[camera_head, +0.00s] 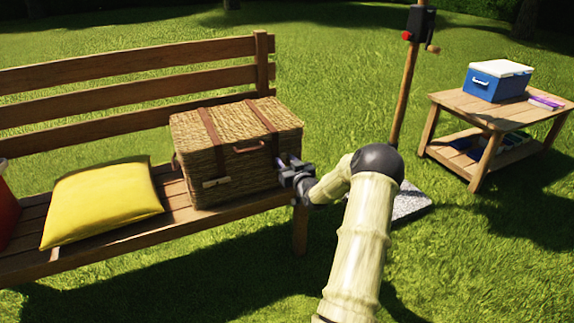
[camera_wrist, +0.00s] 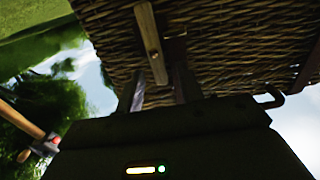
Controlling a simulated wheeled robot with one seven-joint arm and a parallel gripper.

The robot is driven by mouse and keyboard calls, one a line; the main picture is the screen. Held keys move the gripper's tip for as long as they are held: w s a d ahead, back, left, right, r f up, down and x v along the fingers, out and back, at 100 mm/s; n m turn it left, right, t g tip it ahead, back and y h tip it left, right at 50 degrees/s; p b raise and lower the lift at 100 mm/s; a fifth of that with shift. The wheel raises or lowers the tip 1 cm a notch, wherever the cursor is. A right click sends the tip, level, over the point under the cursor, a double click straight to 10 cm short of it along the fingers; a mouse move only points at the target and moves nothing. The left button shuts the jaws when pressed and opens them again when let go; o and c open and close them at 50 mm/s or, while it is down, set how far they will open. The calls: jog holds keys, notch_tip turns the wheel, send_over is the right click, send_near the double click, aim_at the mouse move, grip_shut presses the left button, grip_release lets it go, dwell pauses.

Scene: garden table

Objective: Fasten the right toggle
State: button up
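A closed wicker hamper (camera_head: 235,140) with brown straps and a front handle (camera_head: 248,147) sits on the bench. A small pale toggle (camera_head: 215,182) lies level on its left front. My gripper (camera_head: 287,168) is at the hamper's right front and hides the right toggle there. In the wrist view the right toggle (camera_wrist: 150,42), a wooden bar with a metal pin, runs lengthwise against the wicker (camera_wrist: 230,50). My gripper's fingers (camera_wrist: 160,90) stand apart on either side of the bar's near end. I cannot tell whether either finger touches it.
A yellow cushion (camera_head: 103,202) lies left of the hamper on the slatted bench (camera_head: 130,245). A post with a dark box (camera_head: 420,24) stands behind my arm. A side table (camera_head: 480,110) with a blue cooler (camera_head: 497,82) is at right. Open grass lies in front.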

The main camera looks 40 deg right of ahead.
jog(key=shift+w, duration=0.15)
grip_shut()
dwell(0.4)
jog(key=n+b, duration=0.1)
jog(key=n, duration=0.2)
jog(key=a+f+n+b, duration=0.1)
jog(key=n+b, duration=0.1)
jog(key=n, duration=0.1)
jog(key=a+n+b, duration=0.1)
jog(key=n, duration=0.3)
jog(key=shift+w+f+b, duration=0.15)
jog(key=shift+w+b, duration=0.05)
jog(key=shift+b, duration=0.15)
dwell(0.4)
